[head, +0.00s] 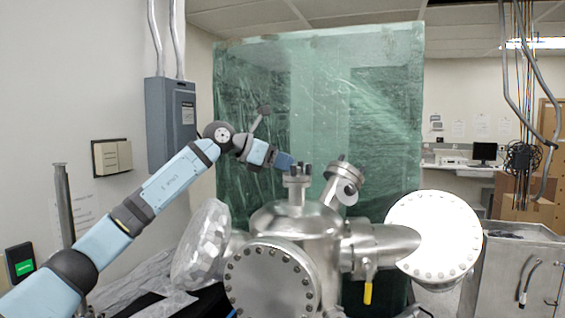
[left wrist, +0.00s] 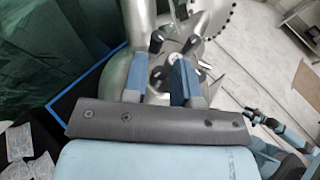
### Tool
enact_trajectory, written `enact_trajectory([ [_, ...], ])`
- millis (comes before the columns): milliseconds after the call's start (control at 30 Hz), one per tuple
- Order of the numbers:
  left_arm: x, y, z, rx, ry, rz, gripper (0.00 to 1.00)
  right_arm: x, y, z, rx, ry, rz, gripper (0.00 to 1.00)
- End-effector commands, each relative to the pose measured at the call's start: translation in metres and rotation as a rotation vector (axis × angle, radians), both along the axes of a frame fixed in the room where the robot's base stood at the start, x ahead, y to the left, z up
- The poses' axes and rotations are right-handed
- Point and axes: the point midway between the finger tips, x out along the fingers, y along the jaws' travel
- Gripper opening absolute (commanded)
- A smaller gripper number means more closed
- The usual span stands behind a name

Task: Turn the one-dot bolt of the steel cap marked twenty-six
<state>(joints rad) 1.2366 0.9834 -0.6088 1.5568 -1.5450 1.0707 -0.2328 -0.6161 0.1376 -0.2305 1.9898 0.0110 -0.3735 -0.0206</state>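A small steel cap (head: 297,180) with dark upright bolts tops the narrow middle port of the steel chamber (head: 290,218). No number or dot marking is legible. My left gripper (head: 290,163) is at this cap, from the left. In the left wrist view its two blue fingers (left wrist: 162,80) stand apart, with a dark bolt (left wrist: 157,73) showing in the gap. More dark bolts (left wrist: 156,42) stand just beyond. I cannot tell whether the fingers touch the bolt. What seems to be my right arm shows small at the right of the left wrist view; its gripper is unclear.
A tilted port (head: 342,172) with its own bolts stands right of the cap. A large bright flange (head: 433,238) and a yellow-handled valve (head: 368,290) are on the right. A foil-wrapped part (head: 203,245) is on the left. A green plastic curtain (head: 320,110) hangs behind.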

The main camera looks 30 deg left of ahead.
Motion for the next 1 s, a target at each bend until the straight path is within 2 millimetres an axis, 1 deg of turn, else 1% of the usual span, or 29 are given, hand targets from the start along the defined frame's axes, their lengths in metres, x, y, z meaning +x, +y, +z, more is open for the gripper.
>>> enact_trajectory([
  [167,-0.011,0.01,0.004,0.001,-0.002,0.002,0.26,0.0,0.0,-0.005,0.0,0.0,0.0,0.43],
  [267,-0.025,0.021,0.01,0.001,-0.002,0.003,0.26,0.0,0.0,-0.011,0.002,0.001,0.001,0.43],
  [500,-0.067,0.052,0.031,0.001,-0.002,0.003,0.26,0.0,0.003,-0.022,0.004,0.0,0.006,0.43],
  [633,-0.085,0.065,0.041,0.001,-0.002,0.002,0.26,0.0,0.004,-0.027,0.005,0.0,0.007,0.43],
  [800,-0.098,0.075,0.049,0.001,0.0,0.002,0.26,0.0,0.004,-0.029,0.005,-0.001,0.007,0.43],
  [1000,-0.102,0.078,0.051,0.0,0.0,0.0,0.26,0.001,0.002,-0.029,0.004,-0.002,0.005,0.43],
])
